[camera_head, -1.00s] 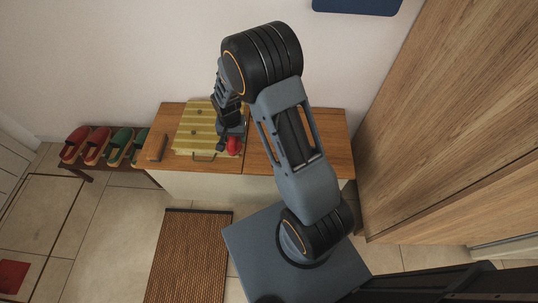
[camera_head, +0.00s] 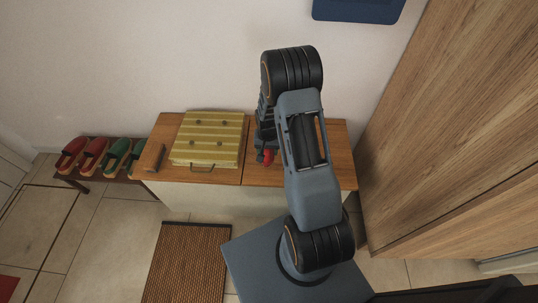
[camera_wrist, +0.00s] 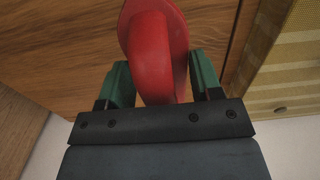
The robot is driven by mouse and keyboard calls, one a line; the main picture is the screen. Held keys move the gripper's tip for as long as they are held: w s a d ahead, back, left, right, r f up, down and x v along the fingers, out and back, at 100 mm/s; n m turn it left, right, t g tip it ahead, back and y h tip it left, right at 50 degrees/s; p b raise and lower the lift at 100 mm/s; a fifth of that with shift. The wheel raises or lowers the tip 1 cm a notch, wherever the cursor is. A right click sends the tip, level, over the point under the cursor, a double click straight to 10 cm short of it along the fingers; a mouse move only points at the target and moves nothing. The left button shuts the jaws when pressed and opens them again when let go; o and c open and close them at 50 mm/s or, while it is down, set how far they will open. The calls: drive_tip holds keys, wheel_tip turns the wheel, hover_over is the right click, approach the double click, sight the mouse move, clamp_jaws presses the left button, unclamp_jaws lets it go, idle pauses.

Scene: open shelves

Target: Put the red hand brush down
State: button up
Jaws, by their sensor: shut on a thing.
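The red hand brush (camera_wrist: 150,50) is held between the green-tipped fingers of my gripper (camera_wrist: 160,85) in the wrist view. In the head view, a small part of the red brush (camera_head: 269,157) shows at my gripper (camera_head: 265,150), over the right part of the wooden cabinet top (camera_head: 341,150). The arm hides much of the gripper and the brush. I cannot tell whether the brush touches the wood.
A yellow striped box (camera_head: 220,129) with a handle sits on the cabinet's left part, beside a dark brown object (camera_head: 153,157). Red and green slippers (camera_head: 95,152) stand on a low rack at left. A tall wooden wardrobe (camera_head: 450,110) rises at right.

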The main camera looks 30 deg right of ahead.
drive_tip(key=shift+d+f, duration=0.3)
drive_tip(key=shift+f, duration=0.1)
drive_tip(key=shift+f+b, duration=0.5)
drive_tip(key=shift+f, duration=1)
drive_tip(key=shift+f, duration=0.1)
drive_tip(key=o, duration=0.8)
